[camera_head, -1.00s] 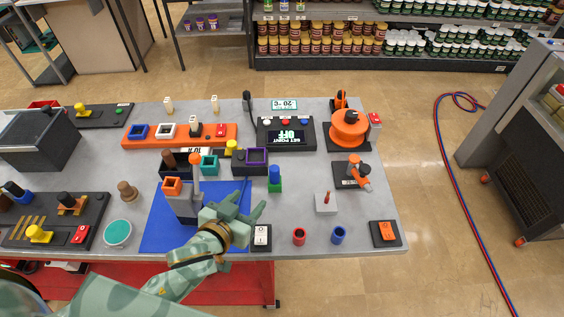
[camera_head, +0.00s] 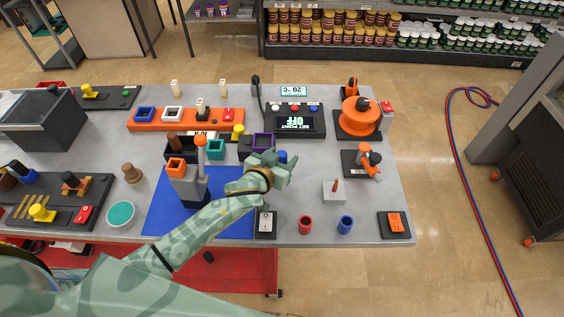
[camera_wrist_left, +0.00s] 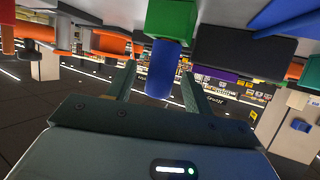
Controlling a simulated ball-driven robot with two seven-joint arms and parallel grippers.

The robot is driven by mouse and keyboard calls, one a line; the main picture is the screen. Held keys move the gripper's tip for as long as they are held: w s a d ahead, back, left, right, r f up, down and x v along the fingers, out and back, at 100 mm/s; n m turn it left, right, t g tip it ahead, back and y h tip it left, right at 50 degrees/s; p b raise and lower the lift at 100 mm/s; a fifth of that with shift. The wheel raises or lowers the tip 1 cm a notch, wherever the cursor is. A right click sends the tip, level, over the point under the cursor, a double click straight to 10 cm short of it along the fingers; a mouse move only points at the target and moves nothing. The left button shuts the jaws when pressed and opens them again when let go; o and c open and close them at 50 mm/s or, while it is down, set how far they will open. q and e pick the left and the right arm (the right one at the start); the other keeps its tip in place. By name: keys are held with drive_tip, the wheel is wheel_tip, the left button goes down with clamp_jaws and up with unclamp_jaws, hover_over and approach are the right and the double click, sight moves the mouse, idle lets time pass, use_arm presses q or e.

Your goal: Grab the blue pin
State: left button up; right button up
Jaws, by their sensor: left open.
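The blue pin (camera_head: 282,155) stands upright in a green block on the table, partly hidden behind my left gripper in the head view. In the left wrist view, which is upside down, the blue pin (camera_wrist_left: 162,70) hangs from the green block (camera_wrist_left: 171,19). My left gripper (camera_head: 280,164) is open and empty, right in front of the pin. In the left wrist view its two fingers (camera_wrist_left: 156,82) lie on either side of the pin in the picture. I cannot tell whether they touch it. My right gripper is not in view.
A dark block with a purple-rimmed square opening (camera_head: 263,141) stands just left of the pin. A grey device with an orange top (camera_head: 187,187) stands on the blue mat (camera_head: 160,215). A red cup (camera_head: 305,225) and a blue cup (camera_head: 345,225) stand near the front edge.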

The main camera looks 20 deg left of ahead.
use_arm(q)
drive_tip(key=shift+w+f, duration=0.1)
drive_tip(key=shift+w, duration=0.1)
drive_tip(key=shift+s, duration=0.1)
drive_tip(key=c, duration=1.1)
drive_tip(key=shift+o, duration=0.2)
